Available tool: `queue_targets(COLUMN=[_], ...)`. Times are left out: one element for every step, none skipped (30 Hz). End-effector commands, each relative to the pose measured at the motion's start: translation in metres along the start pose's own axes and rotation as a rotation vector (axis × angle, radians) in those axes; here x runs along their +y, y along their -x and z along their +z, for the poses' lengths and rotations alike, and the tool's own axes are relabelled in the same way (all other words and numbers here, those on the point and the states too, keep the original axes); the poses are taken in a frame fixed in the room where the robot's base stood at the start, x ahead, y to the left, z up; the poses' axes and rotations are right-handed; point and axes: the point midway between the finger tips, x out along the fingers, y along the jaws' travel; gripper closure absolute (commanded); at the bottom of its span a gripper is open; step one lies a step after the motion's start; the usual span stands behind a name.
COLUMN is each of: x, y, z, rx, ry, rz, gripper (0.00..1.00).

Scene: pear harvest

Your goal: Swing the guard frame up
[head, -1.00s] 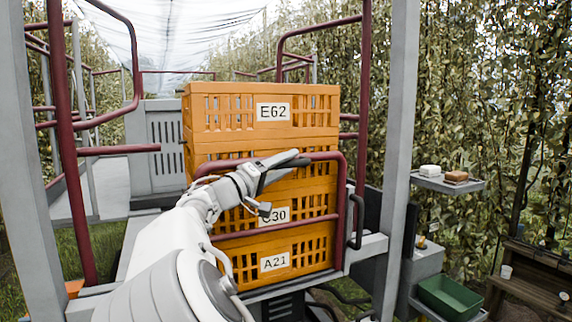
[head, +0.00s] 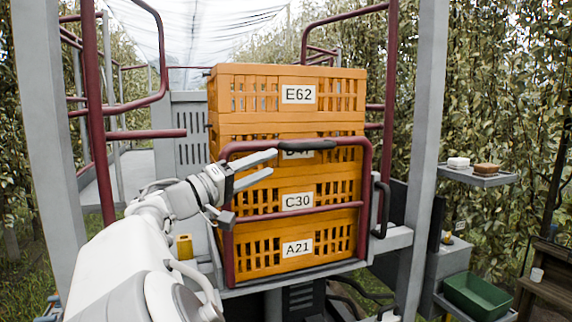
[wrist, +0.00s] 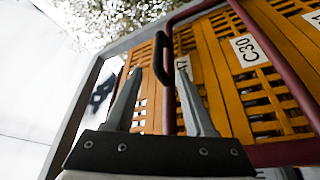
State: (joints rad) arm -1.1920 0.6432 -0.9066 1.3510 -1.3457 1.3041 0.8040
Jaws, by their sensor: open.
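The guard frame (head: 367,195) is a dark red tube loop standing upright in front of the crate stack. Its top bar carries a black grip (head: 322,144). My gripper (head: 274,162) is open and empty at the left part of the top bar, left of the grip. In the wrist view, the top bar runs up the picture between the two open fingers (wrist: 158,98), with the black grip (wrist: 160,57) beyond them. I cannot tell whether the bar lies between the fingers in depth. The frame's lower bar (wrist: 262,50) crosses at right.
Orange crates (head: 240,92) are stacked behind the frame. A black handle (head: 381,208) stands right of it, near a grey post (head: 424,120). Dark red rails (head: 96,110) stand at left. A small shelf (head: 478,176) and a green bin (head: 478,297) are at right.

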Motion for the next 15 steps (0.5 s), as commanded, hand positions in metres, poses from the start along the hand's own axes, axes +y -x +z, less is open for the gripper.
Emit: queue_targets(x=[-0.002, -0.001, -0.001, -0.001, -0.001, -0.001, -0.001, 0.000, 0.000, 0.000, 0.000, 0.000, 0.000, 0.000, 0.000], y=[0.010, 0.015, 0.020, 0.023, 0.026, 0.029, 0.031, 0.033, 0.034, 0.034, 0.035, 0.035, 0.035, 0.035, 0.035], z=[0.001, 0.000, 0.000, 0.000, 0.000, 0.000, 0.000, 0.000, 0.000, 0.000, 0.000, 0.000, 0.000, 0.000, 0.000], rx=[0.002, 0.002, 0.001, 0.001, 0.001, 0.000, 0.000, 0.000, 0.000, 0.000, -0.001, -0.001, -0.001, -0.001, -0.001], ry=[-0.002, -0.002, -0.002, -0.002, -0.002, -0.001, -0.001, -0.001, -0.001, 0.000, 0.000, 0.000, 0.000, 0.000, 0.000], rz=[-0.003, -0.002, -0.001, -0.002, -0.002, -0.001, -0.001, -0.001, -0.001, -0.001, -0.001, -0.001, -0.001, -0.001, -0.001], gripper=[0.45, 0.45, 0.45, 0.45, 0.45, 0.45, 0.45, 0.45, 0.45, 0.45, 0.45, 0.45, 0.45, 0.45, 0.45])
